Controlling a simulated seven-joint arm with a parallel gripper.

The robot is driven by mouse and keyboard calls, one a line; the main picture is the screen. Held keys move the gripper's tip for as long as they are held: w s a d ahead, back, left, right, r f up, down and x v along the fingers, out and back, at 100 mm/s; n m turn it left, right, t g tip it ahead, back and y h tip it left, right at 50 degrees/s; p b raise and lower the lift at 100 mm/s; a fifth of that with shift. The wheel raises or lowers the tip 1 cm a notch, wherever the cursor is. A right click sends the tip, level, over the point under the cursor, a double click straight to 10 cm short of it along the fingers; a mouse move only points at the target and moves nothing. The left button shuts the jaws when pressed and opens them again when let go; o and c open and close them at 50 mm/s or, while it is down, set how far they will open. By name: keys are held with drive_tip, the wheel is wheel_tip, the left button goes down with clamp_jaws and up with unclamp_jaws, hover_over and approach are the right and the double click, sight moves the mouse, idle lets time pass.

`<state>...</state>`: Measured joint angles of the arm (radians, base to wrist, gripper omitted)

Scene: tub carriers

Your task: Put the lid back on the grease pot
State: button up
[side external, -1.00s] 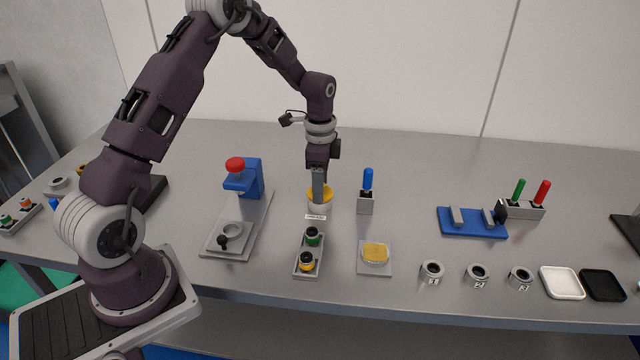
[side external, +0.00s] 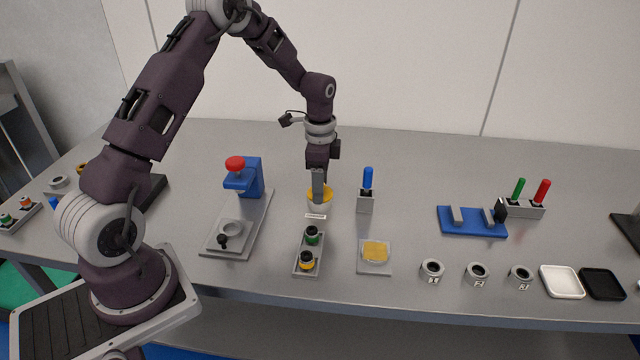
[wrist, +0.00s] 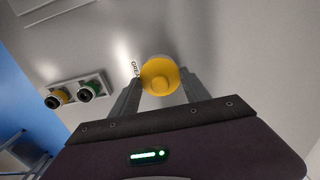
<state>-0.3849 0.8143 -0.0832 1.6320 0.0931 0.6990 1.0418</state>
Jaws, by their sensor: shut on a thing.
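The yellow round lid (side external: 327,194) with a raised knob is at my gripper's fingertips. In the wrist view the lid (wrist: 160,76) shows face-on between the two fingers. My gripper (side external: 318,198) points straight down and is shut on the lid. The pale grease pot (side external: 318,208) stands upright on the table directly under the lid. The lid looks level and at the pot's top, but I cannot tell if it is fully seated. The lid hides the pot's mouth in the wrist view.
A blue press with a red knob (side external: 235,164) stands to the left. A tray with green and yellow-banded parts (side external: 297,268) lies in front. A blue-handled tool in a holder (side external: 365,206) stands close on the right. A yellow pad (side external: 376,251) sits on a plate at front right.

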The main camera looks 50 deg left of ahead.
drive_tip(key=o, duration=1.8)
drive_tip(key=shift+r, duration=3.55)
clamp_jaws()
drive_tip(key=shift+f, duration=0.3)
drive_tip(key=shift+f, duration=1.85)
drive_tip(key=shift+r, duration=3.5)
